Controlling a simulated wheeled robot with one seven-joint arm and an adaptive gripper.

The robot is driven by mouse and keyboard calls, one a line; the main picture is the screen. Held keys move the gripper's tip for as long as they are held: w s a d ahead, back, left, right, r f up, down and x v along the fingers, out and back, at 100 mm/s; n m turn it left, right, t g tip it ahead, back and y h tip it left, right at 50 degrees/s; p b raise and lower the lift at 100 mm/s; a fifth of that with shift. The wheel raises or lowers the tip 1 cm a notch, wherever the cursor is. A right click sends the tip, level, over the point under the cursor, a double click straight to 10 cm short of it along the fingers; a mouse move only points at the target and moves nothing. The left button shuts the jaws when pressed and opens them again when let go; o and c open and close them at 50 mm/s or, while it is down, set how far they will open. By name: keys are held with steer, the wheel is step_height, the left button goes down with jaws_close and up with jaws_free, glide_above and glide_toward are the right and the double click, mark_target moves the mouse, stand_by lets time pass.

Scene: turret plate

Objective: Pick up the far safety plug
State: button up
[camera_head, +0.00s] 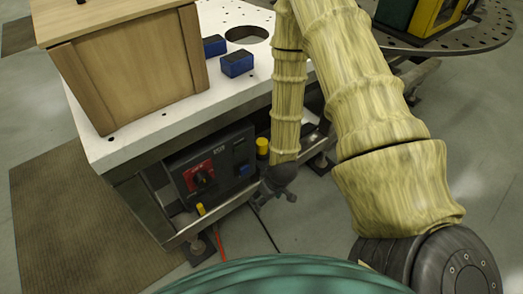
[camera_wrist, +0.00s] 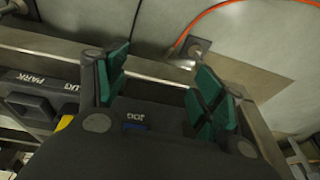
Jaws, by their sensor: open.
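My gripper (camera_head: 276,186) is beside the right end of a dark control box (camera_head: 222,155) under the white plate. In the wrist view, its green-padded fingers (camera_wrist: 160,88) stand apart with nothing seen between them. A yellow cylindrical piece (camera_head: 262,146), which may be the far safety plug, stands at the box's right end, close to my gripper. A second, smaller yellow piece (camera_head: 200,209) is at the box's lower front. In the wrist view, a bit of yellow (camera_wrist: 65,122) shows left of the gripper, mostly hidden. A dark block lettered "PLUG PARK" (camera_wrist: 40,86) lies at the left.
The white plate (camera_head: 150,130) overhangs the box and carries a wooden crate (camera_head: 135,75) and two blue blocks (camera_head: 237,63). A metal rail (camera_head: 215,222) runs below the box front. An orange cable (camera_wrist: 215,10) lies on the floor. Open floor (camera_head: 320,225) is in front.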

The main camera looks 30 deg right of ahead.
mark_target(264, 143)
steer(key=w+d+r+n+t+y+b, duration=0.1)
steer(key=w+d+r+t+b, duration=0.1)
steer(key=w+d+r, duration=0.4)
steer(key=w+d+r+n+t+b, duration=0.1)
steer(key=w+d+r+t, duration=0.1)
steer(key=w+d, duration=0.65)
steer(key=shift+w+a+r+b+x, duration=0.1)
steer(key=shift+w+r+b+x, duration=0.1)
steer(key=shift+x, duration=1.6)
steer(key=shift+w+a+r+b+x, duration=0.1)
steer(key=shift+w+x, duration=0.05)
steer(key=shift+x, duration=1.6)
steer(key=shift+w+a+r+b+x, duration=0.1)
steer(key=shift+w+x, duration=0.1)
steer(key=shift+x, duration=1.6)
steer(key=c, duration=1.2)
